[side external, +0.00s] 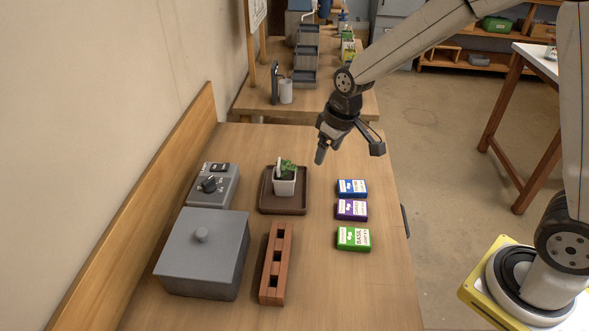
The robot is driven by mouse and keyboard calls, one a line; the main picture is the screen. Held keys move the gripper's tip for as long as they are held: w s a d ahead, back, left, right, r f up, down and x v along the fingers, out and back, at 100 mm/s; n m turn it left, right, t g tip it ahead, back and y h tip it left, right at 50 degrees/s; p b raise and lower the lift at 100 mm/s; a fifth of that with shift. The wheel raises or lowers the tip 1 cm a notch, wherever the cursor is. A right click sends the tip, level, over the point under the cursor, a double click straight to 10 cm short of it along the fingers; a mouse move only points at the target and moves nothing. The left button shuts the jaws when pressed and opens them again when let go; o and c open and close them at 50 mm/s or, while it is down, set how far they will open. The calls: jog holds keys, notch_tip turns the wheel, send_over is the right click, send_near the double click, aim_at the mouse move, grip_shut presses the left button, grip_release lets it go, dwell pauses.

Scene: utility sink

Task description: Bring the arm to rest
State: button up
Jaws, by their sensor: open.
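My gripper (326,147) hangs above the far part of the wooden table, pointing down. It is open, with nothing seen between its fingers. It is apart from everything on the table, near and to the right of a small potted plant (285,184) on a brown tray (297,208). My arm reaches in from the upper right, from its base at the lower right.
On the table (330,290) stand a grey lidded box (205,262), a grey device with a black knob (212,186), and a slotted wooden block (275,270). Blue (352,188), purple (351,209) and green (353,239) packets lie at right. The front right of the table is clear.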

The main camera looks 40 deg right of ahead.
jog(key=s+d+f+m, duration=0.2)
jog(key=s, duration=1.3)
jog(key=shift+d, duration=0.3)
